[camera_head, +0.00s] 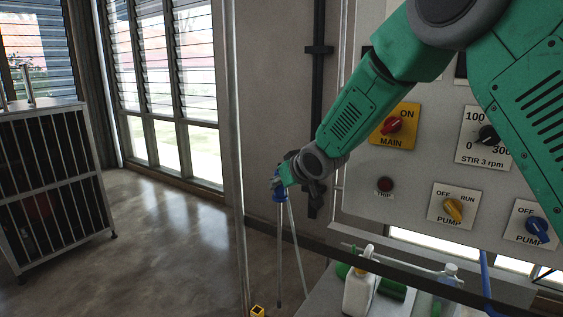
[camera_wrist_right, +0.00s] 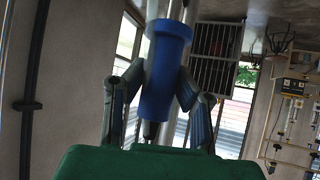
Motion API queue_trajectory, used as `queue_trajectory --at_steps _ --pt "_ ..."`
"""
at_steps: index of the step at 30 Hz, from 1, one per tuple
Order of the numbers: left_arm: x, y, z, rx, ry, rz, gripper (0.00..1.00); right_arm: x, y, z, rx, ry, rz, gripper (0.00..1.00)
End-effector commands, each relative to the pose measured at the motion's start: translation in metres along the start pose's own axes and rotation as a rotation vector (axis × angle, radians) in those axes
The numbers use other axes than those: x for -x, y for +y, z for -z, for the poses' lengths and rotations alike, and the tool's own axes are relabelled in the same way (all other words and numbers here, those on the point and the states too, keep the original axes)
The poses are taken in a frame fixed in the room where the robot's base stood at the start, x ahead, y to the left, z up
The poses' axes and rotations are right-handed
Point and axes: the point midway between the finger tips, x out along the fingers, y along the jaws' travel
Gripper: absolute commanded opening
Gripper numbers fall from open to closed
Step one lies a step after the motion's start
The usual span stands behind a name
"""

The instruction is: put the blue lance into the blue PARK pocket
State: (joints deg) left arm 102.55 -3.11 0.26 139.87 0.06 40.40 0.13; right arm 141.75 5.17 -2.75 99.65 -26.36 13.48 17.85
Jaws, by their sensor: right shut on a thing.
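The blue lance has a blue grip and a thin grey rod (camera_head: 279,250) that hangs nearly upright in the head view, left of the control panel. A pale hose runs down beside it. My right gripper (camera_head: 278,183) is shut on the lance near its top. In the right wrist view the lance's blue grip (camera_wrist_right: 165,75) sits between the two dark fingers of my right gripper (camera_wrist_right: 155,97). I cannot make out the blue PARK pocket in either view. My left gripper is not in view.
The control panel (camera_head: 410,185) with knobs is behind my right arm. Below it, a bench (camera_head: 330,301) holds a white bottle (camera_head: 358,290) and other containers. A yellow object (camera_head: 257,311) shows at the bottom edge. A barred cabinet (camera_head: 55,190) stands left; the floor between is clear.

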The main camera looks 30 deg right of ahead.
Motion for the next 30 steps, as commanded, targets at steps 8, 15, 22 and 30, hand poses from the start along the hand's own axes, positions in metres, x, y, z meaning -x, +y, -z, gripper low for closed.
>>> queue_trajectory --at_steps 8,15,22,30 --pt "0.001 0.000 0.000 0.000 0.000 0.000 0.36 0.004 0.008 0.015 -0.006 0.000 -0.014 0.00" --pt "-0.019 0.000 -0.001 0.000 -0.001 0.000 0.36 -0.010 0.009 -0.005 -0.007 -0.001 -0.012 0.00" --pt "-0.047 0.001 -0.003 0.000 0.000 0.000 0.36 -0.028 0.009 -0.032 -0.009 -0.001 -0.012 0.00" --pt "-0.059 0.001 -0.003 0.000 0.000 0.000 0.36 -0.040 0.008 -0.049 -0.006 0.001 -0.011 0.00"
